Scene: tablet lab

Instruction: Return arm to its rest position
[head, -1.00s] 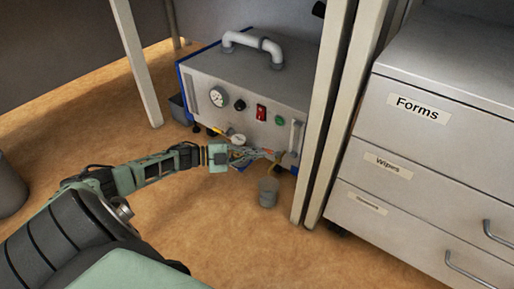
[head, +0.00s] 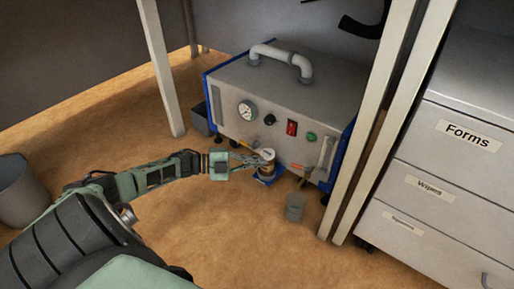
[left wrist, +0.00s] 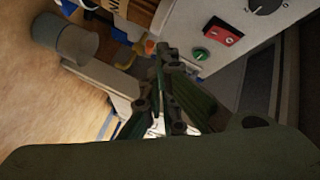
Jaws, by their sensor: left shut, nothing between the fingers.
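My left arm reaches in from the left in the head view. Its gripper (head: 268,158) is shut and empty, low in front of the grey machine (head: 275,88). The fingertips overlap a small round fitting with a blue base (head: 266,177) at the machine's lower front; I cannot tell whether they touch it. My right gripper is not in view.
A small grey cup (head: 295,208) stands on the floor, right of the gripper. Table legs (head: 163,70) rise behind the arm and right of the machine. A drawer cabinet (head: 450,155) stands at right, a grey bin (head: 22,188) at left.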

